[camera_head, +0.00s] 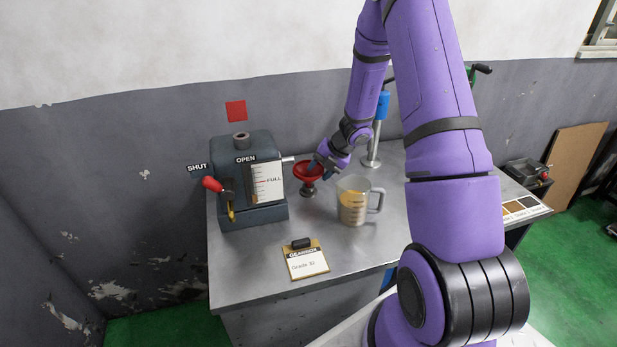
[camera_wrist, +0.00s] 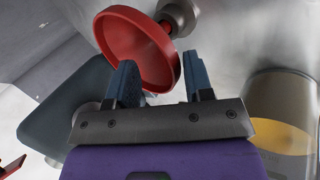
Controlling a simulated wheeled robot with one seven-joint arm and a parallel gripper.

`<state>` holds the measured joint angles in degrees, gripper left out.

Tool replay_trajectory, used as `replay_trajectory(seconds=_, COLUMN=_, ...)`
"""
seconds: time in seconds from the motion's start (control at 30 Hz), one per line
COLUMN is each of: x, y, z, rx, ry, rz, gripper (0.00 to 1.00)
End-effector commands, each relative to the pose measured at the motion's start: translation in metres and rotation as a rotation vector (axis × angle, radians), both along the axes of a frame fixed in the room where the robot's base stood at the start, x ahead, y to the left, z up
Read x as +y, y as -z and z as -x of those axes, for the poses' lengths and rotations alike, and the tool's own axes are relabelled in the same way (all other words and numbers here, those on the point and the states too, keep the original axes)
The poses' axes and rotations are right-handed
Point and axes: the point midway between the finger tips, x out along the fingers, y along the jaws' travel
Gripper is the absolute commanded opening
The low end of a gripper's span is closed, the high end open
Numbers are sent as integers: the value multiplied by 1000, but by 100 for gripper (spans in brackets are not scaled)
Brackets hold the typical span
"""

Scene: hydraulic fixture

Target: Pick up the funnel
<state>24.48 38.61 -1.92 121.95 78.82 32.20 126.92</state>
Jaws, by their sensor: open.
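The red funnel (camera_head: 308,172) sits upright on a small dark metal stand (camera_head: 308,189) on the metal table, between the hydraulic unit and the jug. In the wrist view the funnel's red bowl (camera_wrist: 138,47) shows large, just beyond the fingertips, with its stand at the top. My gripper (camera_head: 322,170) is at the right side of the funnel in the head view. In the wrist view my gripper (camera_wrist: 165,80) has its two dark fingers apart, with the bowl's rim close to the left finger. I cannot tell whether they touch.
A dark green hydraulic unit (camera_head: 240,160) with a red-knobbed lever (camera_head: 212,184) stands left of the funnel. A clear jug (camera_head: 353,203) of amber liquid stands close on the right. A clipboard (camera_head: 306,262) lies at the front. The table's front left is clear.

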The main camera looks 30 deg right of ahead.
Motion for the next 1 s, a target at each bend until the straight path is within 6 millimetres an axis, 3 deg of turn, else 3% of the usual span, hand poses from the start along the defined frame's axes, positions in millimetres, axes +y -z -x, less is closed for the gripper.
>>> replay_trajectory(seconds=0.2, x=8, y=19, z=-9, rx=1, ry=0, rz=-1, gripper=47)
replay_trajectory(seconds=0.47, x=9, y=21, z=-10, rx=0, ry=0, rz=0, gripper=47)
replay_trajectory(seconds=0.67, x=9, y=21, z=-10, rx=0, ry=-1, rz=0, gripper=4)
replay_trajectory(seconds=0.7, x=9, y=21, z=-10, rx=0, ry=-1, rz=0, gripper=0)
replay_trajectory(seconds=1.0, x=9, y=20, z=-10, rx=-1, ry=0, rz=1, gripper=0)
